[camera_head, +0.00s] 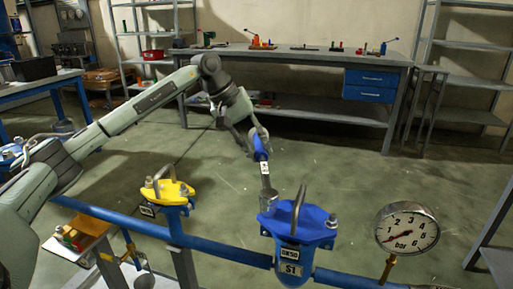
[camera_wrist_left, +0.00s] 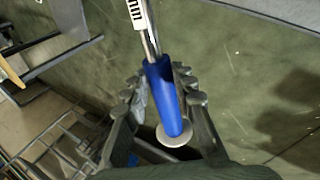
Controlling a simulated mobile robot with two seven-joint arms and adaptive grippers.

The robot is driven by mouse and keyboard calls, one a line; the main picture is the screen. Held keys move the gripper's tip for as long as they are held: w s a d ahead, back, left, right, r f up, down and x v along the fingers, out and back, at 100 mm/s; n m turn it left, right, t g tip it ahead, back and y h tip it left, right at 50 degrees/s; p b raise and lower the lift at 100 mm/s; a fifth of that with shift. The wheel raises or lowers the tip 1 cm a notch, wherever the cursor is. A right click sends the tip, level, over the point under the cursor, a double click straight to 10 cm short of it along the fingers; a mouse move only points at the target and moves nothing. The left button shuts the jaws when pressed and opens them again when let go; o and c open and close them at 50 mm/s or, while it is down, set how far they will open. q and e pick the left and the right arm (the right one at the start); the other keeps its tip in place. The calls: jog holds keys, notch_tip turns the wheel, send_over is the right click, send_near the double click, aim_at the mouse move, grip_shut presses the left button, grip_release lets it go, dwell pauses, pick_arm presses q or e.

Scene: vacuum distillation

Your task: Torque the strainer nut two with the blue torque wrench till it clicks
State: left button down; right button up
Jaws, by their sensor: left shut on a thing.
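The blue torque wrench (camera_head: 262,155) hangs roughly upright, slightly tilted, from my left gripper (camera_head: 256,132). In the left wrist view the fingers of the left gripper (camera_wrist_left: 166,88) are shut around the wrench's blue handle (camera_wrist_left: 161,95). The wrench's grey lower end (camera_head: 268,196) is at the left side of the blue strainer cover (camera_head: 290,220), labelled S1, over the place of its left nut. That nut is hidden, and I cannot tell whether the wrench touches it. The cover's right nut (camera_head: 331,220) is bare. My right gripper is out of view.
A blue pipe (camera_head: 222,253) runs across the front. A yellow cover (camera_head: 168,192) with a handle and nuts stands on it at left, and a pressure gauge (camera_head: 407,228) at right. A workbench (camera_head: 300,58) and shelves stand at the back, with open floor between.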

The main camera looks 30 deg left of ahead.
pick_arm(q)
jog(key=shift+w+d+r+m+h+p, duration=0.25)
jog(key=shift+w+d+m+h+p, duration=0.15)
jog(key=shift+w+d+m+p, duration=0.4)
jog(key=shift+d+f+m+g, duration=0.1)
jog(key=shift+d+m+g, duration=0.2)
jog(key=shift+d, duration=0.2)
jog(key=d+m, duration=0.1)
jog(key=w+d+m+g, duration=0.1)
jog(key=shift+w+d+h+p, duration=0.15)
jog(key=shift+d+h+p, duration=0.15)
jog(key=shift+d+p, duration=0.1)
